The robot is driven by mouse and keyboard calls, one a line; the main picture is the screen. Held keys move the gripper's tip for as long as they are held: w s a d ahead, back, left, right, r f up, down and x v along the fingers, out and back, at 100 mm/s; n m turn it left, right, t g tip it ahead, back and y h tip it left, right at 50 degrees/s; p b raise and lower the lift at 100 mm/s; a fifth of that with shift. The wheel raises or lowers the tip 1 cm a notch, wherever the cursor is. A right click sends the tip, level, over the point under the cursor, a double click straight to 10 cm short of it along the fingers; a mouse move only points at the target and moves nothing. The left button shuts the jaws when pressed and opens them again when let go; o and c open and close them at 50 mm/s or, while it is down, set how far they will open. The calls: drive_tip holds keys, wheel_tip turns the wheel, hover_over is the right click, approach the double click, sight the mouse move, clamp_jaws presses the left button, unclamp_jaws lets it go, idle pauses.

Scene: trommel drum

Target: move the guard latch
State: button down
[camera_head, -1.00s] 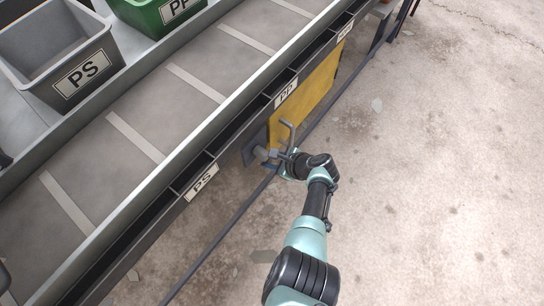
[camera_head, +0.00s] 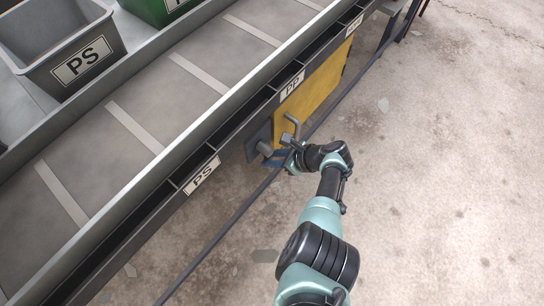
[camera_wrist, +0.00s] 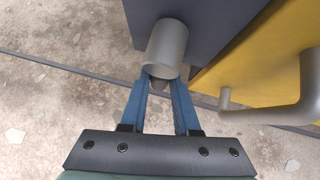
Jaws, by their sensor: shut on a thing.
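The guard latch shows as a grey round bar (camera_head: 264,148) standing out from a dark plate (camera_head: 252,143) beside the yellow guard panel. In the wrist view the same grey latch bar (camera_wrist: 170,45) runs from the dark plate down between my fingertips. My gripper (camera_head: 279,158) has blue fingers and is at the latch's free end. In the wrist view my gripper (camera_wrist: 161,80) is shut on that end, one finger on each side; the exact contact is partly hidden. The yellow guard (camera_head: 307,100) has a bent grey handle (camera_head: 292,126), close to my gripper's right.
The belt frame (camera_head: 203,176), labelled PS there, runs diagonally above the latch. A dark rail (camera_head: 228,222) runs low along the machine. A grey PS bin (camera_head: 83,62) stands across the belt. The concrete floor (camera_head: 440,190) at right is clear.

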drive_tip(key=c, duration=0.7)
unclamp_jaws()
drive_tip(key=shift+a, duration=0.1)
drive_tip(key=shift+o, duration=0.2)
drive_tip(key=p+v, duration=0.7)
drive_tip(key=v, duration=0.6)
